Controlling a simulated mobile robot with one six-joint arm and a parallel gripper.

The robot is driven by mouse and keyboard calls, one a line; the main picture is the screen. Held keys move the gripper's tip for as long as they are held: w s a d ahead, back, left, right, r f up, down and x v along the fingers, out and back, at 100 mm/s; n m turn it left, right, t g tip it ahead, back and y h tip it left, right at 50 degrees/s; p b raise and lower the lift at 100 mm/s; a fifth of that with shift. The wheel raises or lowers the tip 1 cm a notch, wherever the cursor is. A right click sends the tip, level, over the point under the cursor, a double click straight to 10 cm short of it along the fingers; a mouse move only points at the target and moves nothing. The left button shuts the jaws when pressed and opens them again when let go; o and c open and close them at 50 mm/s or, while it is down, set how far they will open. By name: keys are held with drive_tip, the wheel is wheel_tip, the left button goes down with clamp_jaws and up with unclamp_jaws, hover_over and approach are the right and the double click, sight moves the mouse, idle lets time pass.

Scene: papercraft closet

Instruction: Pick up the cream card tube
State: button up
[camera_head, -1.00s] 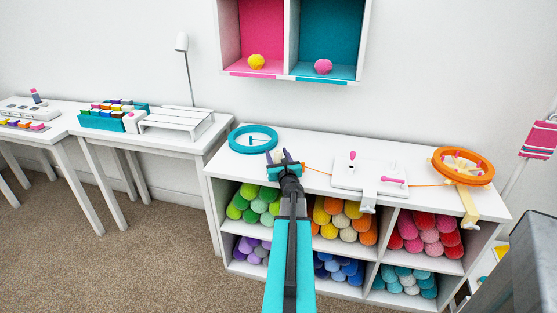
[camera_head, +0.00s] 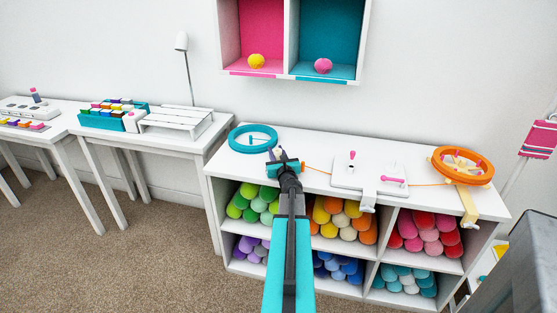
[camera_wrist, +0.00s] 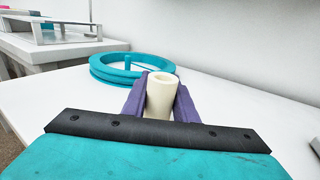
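The tube's lower part is hidden by the gripper body. In the head view my gripper (camera_head: 274,153) is over the white shelf top, just right of the teal ring; the tube cannot be made out there.
A teal ring (camera_head: 233,141) lies on the white shelf top (camera_head: 318,150) beyond my gripper. An orange cord runs right to a white board (camera_head: 343,178) and an orange ring (camera_head: 440,168). Colored rolls fill the cubbies below. A wall box (camera_head: 287,40) hangs above.

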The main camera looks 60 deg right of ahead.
drive_tip(key=c, duration=0.4)
drive_tip(key=shift+r, duration=0.7)
wheel_tip(320, 180, up, 2)
drive_tip(key=shift+r, duration=0.1)
drive_tip(key=v, duration=0.7)
drive_tip(key=r+v, duration=0.1)
drive_tip(key=v, duration=0.3)
drive_tip(key=shift+s+d+r, duration=0.1)
drive_tip(key=shift+s+d, duration=0.15)
drive_tip(key=shift+p, duration=0.6)
drive_tip(key=p+v, duration=0.1)
drive_tip(key=p, duration=0.2)
drive_tip(key=p+v, duration=0.1)
drive_tip(key=p, duration=0.2)
drive_tip(key=shift+s+a+r, duration=0.15)
drive_tip(key=shift+s+r, duration=0.1)
drive_tip(key=shift+s, duration=0.05)
drive_tip(key=p+v, duration=0.1)
drive_tip(key=p, duration=0.2)
drive_tip(key=shift+s+a+p, duration=0.2)
drive_tip(key=shift+p, duration=0.15)
drive_tip(key=shift+s+a+p, duration=0.15)
drive_tip(key=shift+s+p, duration=0.1)
drive_tip(key=shift+p, duration=0.25)
